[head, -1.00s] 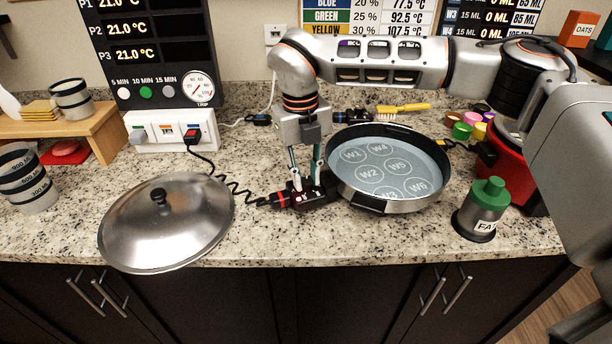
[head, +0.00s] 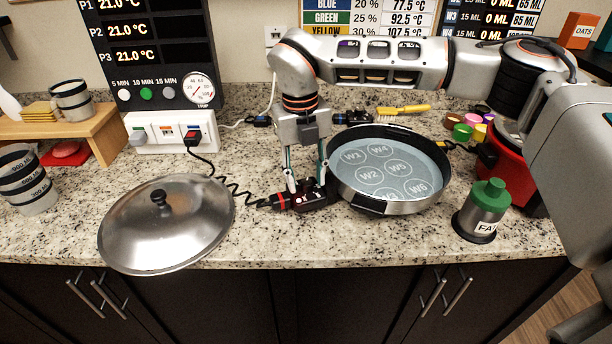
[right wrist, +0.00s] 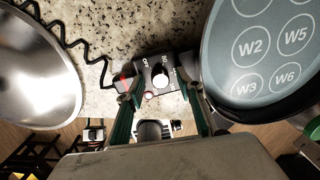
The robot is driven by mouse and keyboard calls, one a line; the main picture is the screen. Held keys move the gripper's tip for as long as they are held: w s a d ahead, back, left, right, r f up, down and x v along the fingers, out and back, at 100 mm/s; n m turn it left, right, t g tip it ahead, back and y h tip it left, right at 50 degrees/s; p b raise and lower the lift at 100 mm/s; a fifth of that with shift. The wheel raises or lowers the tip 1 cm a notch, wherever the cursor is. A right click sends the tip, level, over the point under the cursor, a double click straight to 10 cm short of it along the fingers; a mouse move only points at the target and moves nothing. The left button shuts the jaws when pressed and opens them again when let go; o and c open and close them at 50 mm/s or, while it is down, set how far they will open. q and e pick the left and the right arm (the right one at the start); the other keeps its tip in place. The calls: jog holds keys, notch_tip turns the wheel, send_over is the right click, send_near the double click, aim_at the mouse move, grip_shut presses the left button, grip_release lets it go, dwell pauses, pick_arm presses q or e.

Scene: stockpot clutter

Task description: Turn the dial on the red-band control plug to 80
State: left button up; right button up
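The red-band control plug (head: 308,198) is a dark box lying on the counter against the near-left rim of the pan (head: 392,206). Its red band (head: 282,201) is at the left end, where a coiled black cord joins. In the right wrist view the plug (right wrist: 142,70) shows a pale round dial (right wrist: 160,79); I cannot read its setting. My right gripper (head: 307,184) points down over the plug. Its fingers are apart, one on each side of the dial, with gaps visible in the right wrist view (right wrist: 160,95). My left gripper is not in view.
A steel lid (head: 165,225) lies left of the plug. The cord runs to a white outlet box (head: 172,133) under the temperature display (head: 150,55). A green-topped shaker (head: 483,212) stands right of the pan. Bare counter lies in front of the plug.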

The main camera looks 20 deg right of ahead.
aim_at(303, 183)
notch_tip(303, 183, up, 12)
jog(key=shift+a, duration=0.35)
dwell(0.4)
jog(key=shift+s+f, duration=0.1)
